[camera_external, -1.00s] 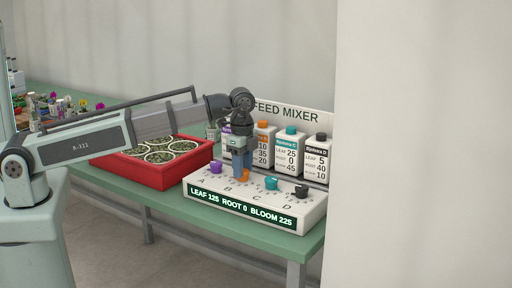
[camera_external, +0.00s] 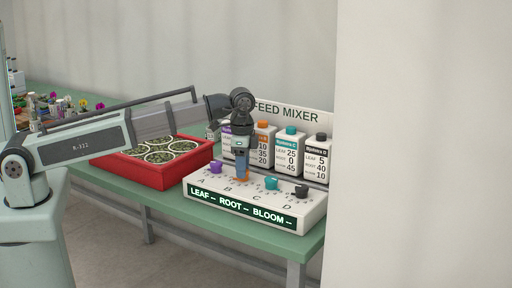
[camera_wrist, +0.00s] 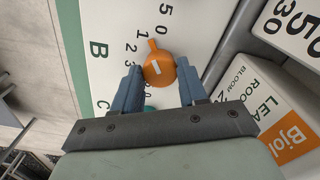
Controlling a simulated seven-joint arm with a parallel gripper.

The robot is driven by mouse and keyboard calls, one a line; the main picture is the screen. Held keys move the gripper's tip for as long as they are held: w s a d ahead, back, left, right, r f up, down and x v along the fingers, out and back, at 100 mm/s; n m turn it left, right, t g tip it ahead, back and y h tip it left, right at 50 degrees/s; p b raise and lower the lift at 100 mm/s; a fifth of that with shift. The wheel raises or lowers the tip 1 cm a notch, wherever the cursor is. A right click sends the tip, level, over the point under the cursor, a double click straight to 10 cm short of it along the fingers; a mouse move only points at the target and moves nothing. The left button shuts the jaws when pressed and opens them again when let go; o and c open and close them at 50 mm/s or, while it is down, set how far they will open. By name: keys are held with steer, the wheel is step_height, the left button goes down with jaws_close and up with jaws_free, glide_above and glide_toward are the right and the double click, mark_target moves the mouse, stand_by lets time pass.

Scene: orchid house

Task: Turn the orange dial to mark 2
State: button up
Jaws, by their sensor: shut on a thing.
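The dial has a small tab and a white line that point toward the top of that view, near the printed 0 and 1. I cannot tell exactly which mark it meets. In the external view my gripper (camera_external: 241,177) points straight down, and its fingers hide part of the dial.
A purple dial (camera_external: 216,168) is left of my gripper; a teal dial (camera_external: 271,183) and a black dial (camera_external: 302,191) are to its right. Bottles, including a teal-capped one (camera_external: 290,148), stand close behind. A red tray (camera_external: 176,176) of round green pots is at left.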

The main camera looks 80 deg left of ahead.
steer(key=n, duration=0.4)
steer(key=shift+n, duration=1.9)
steer(key=o, duration=1.1)
steer(key=shift+c, duration=0.2)
step_height(320, 180, up, 14)
steer(key=shift+f, duration=0.1)
